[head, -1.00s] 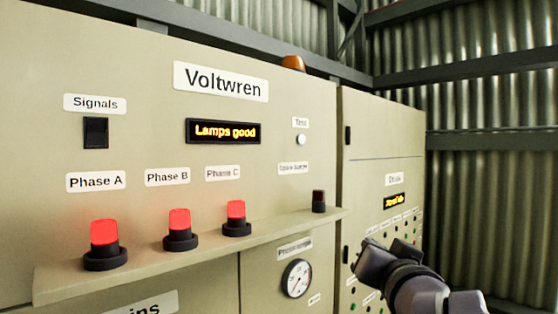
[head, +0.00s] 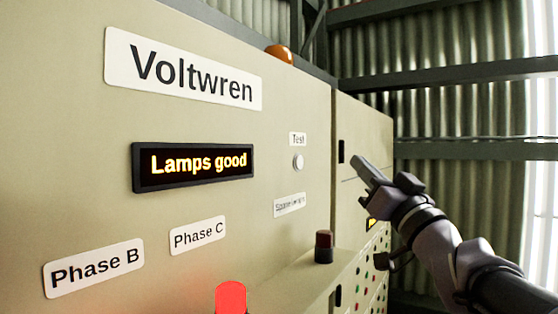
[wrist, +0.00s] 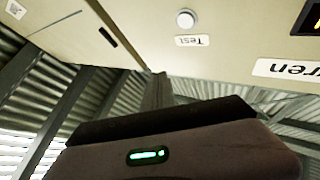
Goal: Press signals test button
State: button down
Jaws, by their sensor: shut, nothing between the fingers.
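The test button (head: 298,162) is a small round white button on the beige Voltwren panel, under a "Test" label (head: 298,139). In the wrist view the button (wrist: 185,19) is near the top, with its label upside down below it. My gripper (head: 360,165) is to the right of the button in the head view, shut and empty, apart from the panel. In the wrist view the dark gripper body fills the bottom.
A ledge (head: 285,285) runs along the panel below, carrying a dark red lamp (head: 324,247) and a lit red lamp (head: 231,297). A second cabinet (head: 365,130) stands to the right. An orange beacon (head: 279,54) is on top. The panel face around the button is clear.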

aim_at(299, 162)
jog(key=w+a, duration=0.5)
jog(key=a, duration=0.2)
jog(key=shift+w+a+p, duration=0.25)
jog(key=shift+w+p, duration=0.1)
jog(key=shift+p, duration=0.05)
jog(key=shift+a+f, duration=0.1)
jog(key=shift+f, duration=0.05)
dwell(1.7)
jog(key=shift+w+a+b, duration=0.25)
jog(key=shift+w+b, duration=0.05)
jog(key=shift+b, duration=0.1)
jog(key=shift+w+a, duration=0.2)
jog(key=shift+a, duration=0.15)
dwell(0.5)
jog(key=shift+d+b, duration=0.1)
jog(key=shift+b, duration=0.25)
jog(key=shift+s+d+b, duration=0.3)
jog(key=shift+s+d, duration=0.2)
jog(key=shift+d, duration=0.05)
